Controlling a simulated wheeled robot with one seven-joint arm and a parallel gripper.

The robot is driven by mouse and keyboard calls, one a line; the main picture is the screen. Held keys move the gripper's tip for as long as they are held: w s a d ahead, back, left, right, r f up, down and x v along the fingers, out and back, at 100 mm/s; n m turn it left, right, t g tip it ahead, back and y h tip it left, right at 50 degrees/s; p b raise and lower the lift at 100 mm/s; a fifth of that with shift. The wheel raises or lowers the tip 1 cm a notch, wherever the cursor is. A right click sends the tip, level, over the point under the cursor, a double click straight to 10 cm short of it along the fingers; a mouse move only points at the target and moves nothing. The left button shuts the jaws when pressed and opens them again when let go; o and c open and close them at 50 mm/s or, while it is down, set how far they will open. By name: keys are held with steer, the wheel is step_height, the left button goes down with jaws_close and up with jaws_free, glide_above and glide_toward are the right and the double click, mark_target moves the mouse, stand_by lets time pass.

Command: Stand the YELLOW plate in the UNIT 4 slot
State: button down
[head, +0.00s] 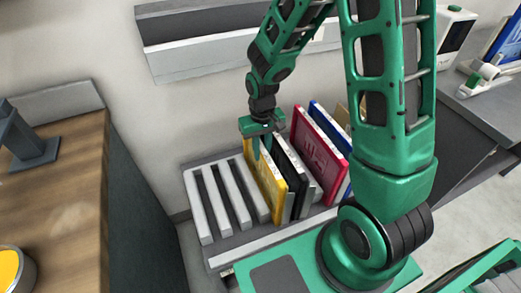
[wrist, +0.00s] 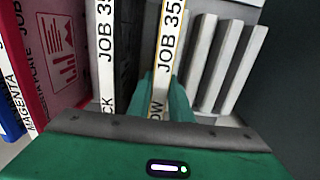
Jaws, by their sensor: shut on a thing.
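The yellow plate (head: 266,188) stands upright in the grey slotted rack (head: 222,243), right of several empty slots. In the wrist view its edge (wrist: 166,50) shows the print "JOB 35". My gripper (head: 262,146) is shut on the plate's upper part, with fingers on either side; the green fingers also show in the wrist view (wrist: 168,98). I cannot tell whether the plate's bottom rests fully in a slot. No UNIT 4 label is readable, so I cannot tell which slot that is.
A black plate (head: 288,178) stands close right of the yellow one. A magenta plate (head: 317,152) and a blue plate (head: 328,121) lean further right. White dividers (head: 198,206) bound empty slots on the left. A wooden-topped counter (head: 60,190) is further left.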

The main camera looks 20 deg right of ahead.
steer(key=shift+f, duration=0.35)
stand_by(0.4)
steer(key=c, duration=1.5)
jaws_free()
steer(key=shift+c, duration=0.2)
steer(key=shift+r, duration=0.1)
step_height(320, 180, up, 10)
steer(key=shift+w+r, duration=0.1)
steer(key=shift+r, duration=0.15)
steer(key=shift+r, duration=2.5)
